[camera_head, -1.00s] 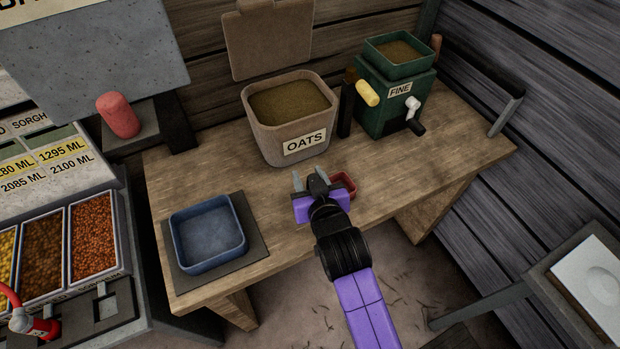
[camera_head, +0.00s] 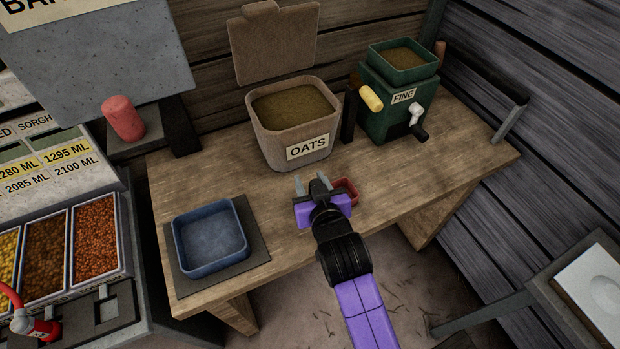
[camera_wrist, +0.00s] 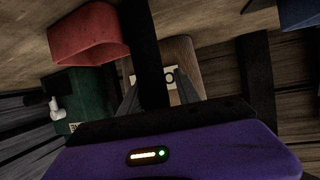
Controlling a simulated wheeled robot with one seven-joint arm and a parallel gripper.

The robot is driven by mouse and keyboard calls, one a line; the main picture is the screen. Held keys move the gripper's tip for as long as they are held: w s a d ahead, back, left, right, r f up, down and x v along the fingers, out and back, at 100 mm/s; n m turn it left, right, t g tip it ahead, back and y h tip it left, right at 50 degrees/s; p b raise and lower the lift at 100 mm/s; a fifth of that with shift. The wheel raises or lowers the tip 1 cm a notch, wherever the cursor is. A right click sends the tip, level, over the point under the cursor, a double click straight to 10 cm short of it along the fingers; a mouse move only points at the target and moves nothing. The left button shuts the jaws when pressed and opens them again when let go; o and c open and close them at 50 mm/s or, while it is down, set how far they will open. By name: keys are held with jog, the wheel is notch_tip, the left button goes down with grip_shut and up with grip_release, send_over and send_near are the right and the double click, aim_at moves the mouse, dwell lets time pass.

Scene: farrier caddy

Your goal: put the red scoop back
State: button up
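The red scoop (camera_head: 346,188) shows just right of my gripper (camera_head: 311,182) in the head view, over the front part of the wooden bench. My gripper and arm hide part of it. In the wrist view the red scoop (camera_wrist: 88,35) is a rounded cup at upper left. A dark bar, seemingly its handle (camera_wrist: 143,45), runs between the two grey fingers of my gripper (camera_wrist: 157,78). The fingers stand apart on either side of it. Whether they press on it is not clear, nor whether the scoop touches the bench.
The oats bin (camera_head: 292,130) stands open behind my gripper. A green mill (camera_head: 398,95) is at back right. A blue tray (camera_head: 210,238) sits on a dark mat (camera_head: 257,243) at left. A pink-red cylinder (camera_head: 122,118) stands on a ledge. Bare bench (camera_head: 420,172) lies at right.

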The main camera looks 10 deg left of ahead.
jog(key=shift+s+d+r+p, duration=0.25)
jog(key=shift+s+r+p, duration=0.05)
jog(key=shift+s+p, duration=0.2)
jog(key=shift+s+d+r, duration=0.1)
jog(key=shift+s, duration=0.2)
jog(key=shift+p+v, duration=1.4)
jog(key=shift+v, duration=0.3)
jog(key=shift+s+d+r, duration=0.15)
jog(key=shift+s+r, duration=0.05)
jog(key=shift+s, duration=0.1)
jog(key=shift+s+p, duration=0.15)
jog(key=shift+p, duration=0.2)
jog(key=shift+o, duration=0.2)
jog(key=o, duration=0.5)
jog(key=shift+o, duration=0.2)
